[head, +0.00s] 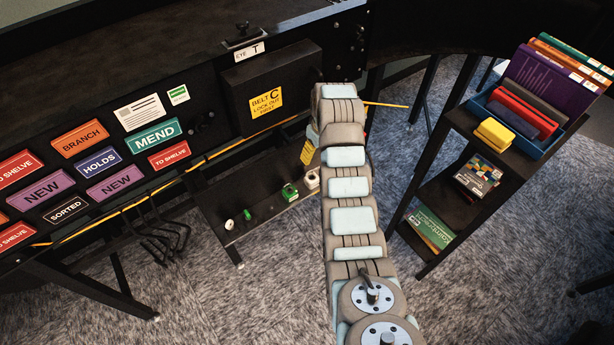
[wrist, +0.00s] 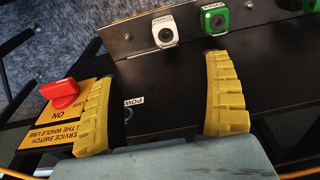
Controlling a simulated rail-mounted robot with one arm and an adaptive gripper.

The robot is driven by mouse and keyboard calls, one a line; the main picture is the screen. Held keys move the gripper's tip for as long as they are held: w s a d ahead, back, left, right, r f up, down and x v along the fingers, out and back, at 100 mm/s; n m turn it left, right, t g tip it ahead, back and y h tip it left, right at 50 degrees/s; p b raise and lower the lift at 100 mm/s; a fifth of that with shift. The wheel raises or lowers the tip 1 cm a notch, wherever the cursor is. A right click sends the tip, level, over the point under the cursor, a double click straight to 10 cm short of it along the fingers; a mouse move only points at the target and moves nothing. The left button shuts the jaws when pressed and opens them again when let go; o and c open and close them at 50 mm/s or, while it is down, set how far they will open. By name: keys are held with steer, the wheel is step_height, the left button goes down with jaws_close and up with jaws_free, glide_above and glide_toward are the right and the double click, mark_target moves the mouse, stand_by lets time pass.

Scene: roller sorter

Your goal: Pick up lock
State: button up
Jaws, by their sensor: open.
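My gripper (wrist: 162,68) is open and empty, its two yellow ribbed fingers spread over a dark panel in the wrist view. No thing is plainly recognisable as a lock. A white block with a dark round centre (wrist: 164,30) and a green one like it (wrist: 215,18) stand along a metal strip beyond the fingertips; I cannot tell whether either is the lock. A red knob (wrist: 65,93) on a yellow service-switch plate (wrist: 62,125) sits beside the left finger. In the head view my arm hides most of the gripper.
In the head view a low dark shelf (head: 258,236) carries small green and white items. A black box with a yellow lock-out label (head: 265,105) is above it. A book rack with a blue tray (head: 540,147) stands right of my arm. Carpet (head: 285,290) is clear in front.

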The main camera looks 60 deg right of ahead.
steer(key=b, duration=0.3)
glide_above(312, 180)
steer(key=s+d, duration=0.1)
step_height(312, 180, down, 10)
steer(key=shift+r, duration=0.25)
steer(key=shift+w+d+f, duration=0.15)
steer(key=shift+w+f, duration=0.05)
steer(key=shift+f, duration=0.75)
steer(key=shift+w+a+f+b, duration=0.15)
steer(key=shift+w+f+b, duration=0.1)
steer(key=shift+f+b, duration=0.55)
steer(key=shift+w+a+f+b, duration=0.15)
steer(key=shift+f+b, duration=0.35)
steer(key=shift+f, duration=0.55)
steer(key=shift+w+d+f+b, duration=0.15)
steer(key=shift+f+b, duration=0.2)
steer(key=shift+f, duration=0.35)
steer(key=c, duration=1.4)
